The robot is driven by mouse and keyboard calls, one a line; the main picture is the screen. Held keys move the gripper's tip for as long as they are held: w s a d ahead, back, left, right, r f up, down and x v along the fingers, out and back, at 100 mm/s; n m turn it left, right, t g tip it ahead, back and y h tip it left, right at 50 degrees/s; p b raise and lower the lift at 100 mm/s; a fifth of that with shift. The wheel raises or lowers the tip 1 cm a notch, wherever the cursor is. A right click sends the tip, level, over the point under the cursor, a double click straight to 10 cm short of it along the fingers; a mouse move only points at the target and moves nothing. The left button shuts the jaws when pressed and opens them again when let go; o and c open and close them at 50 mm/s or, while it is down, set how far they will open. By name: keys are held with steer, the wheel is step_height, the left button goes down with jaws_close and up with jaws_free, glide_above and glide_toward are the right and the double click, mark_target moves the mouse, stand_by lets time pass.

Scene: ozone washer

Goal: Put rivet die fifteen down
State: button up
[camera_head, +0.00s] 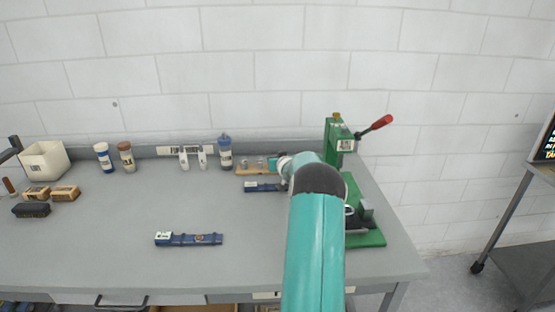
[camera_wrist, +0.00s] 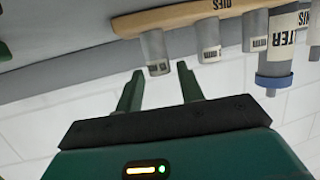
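My gripper (camera_wrist: 160,70) is open in the wrist view, which is upside down. A grey cylindrical die (camera_wrist: 155,47) is at the wooden dies rack (camera_wrist: 185,15), its free end just between or beyond my fingertips, with gaps at both sides. Two more dies, a middle one (camera_wrist: 208,45) and another (camera_wrist: 254,32), stand along the rack. Their labels are too small to read, so I cannot tell which is number fifteen. In the head view the rack (camera_head: 243,172) is at the back of the bench, and my arm hides my fingertips.
A green press (camera_head: 337,135) with a red-tipped lever stands right of my arm. Blue cases lie in front of the rack (camera_head: 262,187) and mid-bench (camera_head: 189,239). The bench (camera_head: 110,225) is clear around the nearer case.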

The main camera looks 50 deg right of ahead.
steer(key=shift+o, duration=0.6)
steer(key=shift+r, duration=0.2)
steer(key=v, duration=1.2)
steer(key=shift+s, duration=0.1)
